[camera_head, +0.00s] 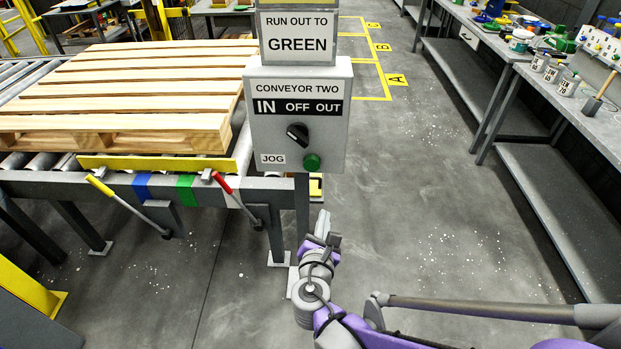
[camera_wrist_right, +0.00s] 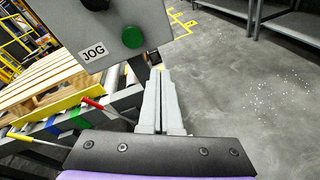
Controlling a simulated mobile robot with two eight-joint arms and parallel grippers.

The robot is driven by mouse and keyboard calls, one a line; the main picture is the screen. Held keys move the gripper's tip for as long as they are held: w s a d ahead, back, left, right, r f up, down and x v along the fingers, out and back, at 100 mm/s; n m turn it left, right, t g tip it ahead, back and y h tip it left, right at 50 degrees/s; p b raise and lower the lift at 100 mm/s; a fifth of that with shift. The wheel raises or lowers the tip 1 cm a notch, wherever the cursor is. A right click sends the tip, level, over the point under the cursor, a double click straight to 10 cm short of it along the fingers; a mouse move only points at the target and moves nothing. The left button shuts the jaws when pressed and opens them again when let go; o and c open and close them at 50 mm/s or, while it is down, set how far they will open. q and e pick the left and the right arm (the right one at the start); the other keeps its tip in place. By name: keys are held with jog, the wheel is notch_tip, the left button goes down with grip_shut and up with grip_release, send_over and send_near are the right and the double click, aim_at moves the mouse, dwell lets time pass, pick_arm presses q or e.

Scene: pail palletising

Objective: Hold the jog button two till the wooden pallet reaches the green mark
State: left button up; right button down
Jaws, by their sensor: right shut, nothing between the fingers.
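The control box (camera_head: 297,115) reads "CONVEYOR TWO" and "IN OFF OUT", with a black selector knob (camera_head: 298,133) whose setting I cannot tell. A green jog button (camera_head: 312,162) sits at its lower right, beside the JOG label; the button also shows in the right wrist view (camera_wrist_right: 132,37). The wooden pallet (camera_head: 130,90) lies on the roller conveyor left of the box. A green mark (camera_head: 187,188) and a blue mark (camera_head: 142,187) are on the conveyor's front rail. My right gripper (camera_head: 324,222) is shut and empty, below the button and apart from it. My left gripper is not in view.
A sign (camera_head: 297,38) above the box reads "RUN OUT TO GREEN". A red-handled lever (camera_head: 222,182) and a yellow-handled lever (camera_head: 100,186) stick out from the rail. Workbenches (camera_head: 555,85) with cans stand at the right. The floor between is clear.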

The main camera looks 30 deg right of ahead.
aim_at(312, 166)
jog(key=w+n+t, duration=0.1)
jog(key=n, duration=0.1)
jog(key=w+a+n+t, duration=0.1)
jog(key=n, duration=0.1)
jog(key=w+a+n+b, duration=0.1)
jog(key=n, duration=0.1)
jog(key=shift+a+r+t, duration=0.1)
jog(key=shift+t, duration=0.3)
jog(key=x, duration=1.4)
